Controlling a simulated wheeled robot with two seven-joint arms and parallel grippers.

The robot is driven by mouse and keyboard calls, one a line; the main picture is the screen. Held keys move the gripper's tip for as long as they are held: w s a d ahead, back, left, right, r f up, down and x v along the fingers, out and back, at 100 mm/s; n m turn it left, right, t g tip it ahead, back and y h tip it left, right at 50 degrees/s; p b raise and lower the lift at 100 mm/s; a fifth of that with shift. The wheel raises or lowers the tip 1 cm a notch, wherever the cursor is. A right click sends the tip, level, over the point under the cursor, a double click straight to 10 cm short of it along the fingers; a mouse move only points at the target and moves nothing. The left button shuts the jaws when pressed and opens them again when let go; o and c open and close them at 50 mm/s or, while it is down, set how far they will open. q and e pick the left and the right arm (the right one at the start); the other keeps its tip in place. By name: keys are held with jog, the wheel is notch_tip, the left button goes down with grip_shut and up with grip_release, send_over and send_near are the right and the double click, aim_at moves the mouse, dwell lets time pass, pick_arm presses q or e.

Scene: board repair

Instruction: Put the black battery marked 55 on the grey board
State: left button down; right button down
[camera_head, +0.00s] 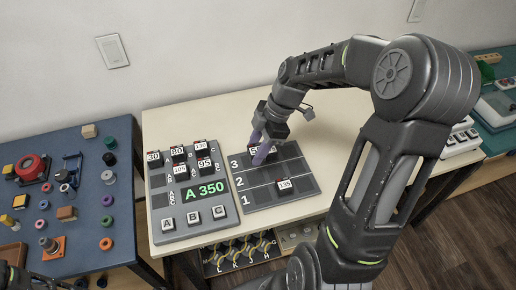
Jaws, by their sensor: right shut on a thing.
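My right gripper (261,146) is over the far end of the dark grey rack (262,196) with rows marked 3, 2 and 1. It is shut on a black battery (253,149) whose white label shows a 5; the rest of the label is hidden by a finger. The battery is at the far row; I cannot tell whether it touches the rack. A grey board (160,234) to the left holds several black batteries, marked 30, 80, 130, 105 and 95, and a display reading A 350.
A battery marked 135 (285,185) sits in the rack's lower part. A blue table (85,190) at left carries several small parts and a red round button. A white keyed device (462,140) stands at right. The cream table (200,110) is clear behind the boards.

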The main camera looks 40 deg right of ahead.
jog(key=shift+w+a, duration=0.15)
jog(key=shift+a, duration=0.1)
jog(key=shift+d, duration=0.1)
jog(key=shift+f, duration=0.1)
jog(key=b, duration=0.5)
send_near(251, 179)
jog(key=shift+x, duration=2.65)
jog(key=shift+w, duration=0.15)
jog(key=shift+f+b, duration=0.4)
jog(key=shift+b, duration=0.2)
jog(key=c, duration=0.8)
grip_release()
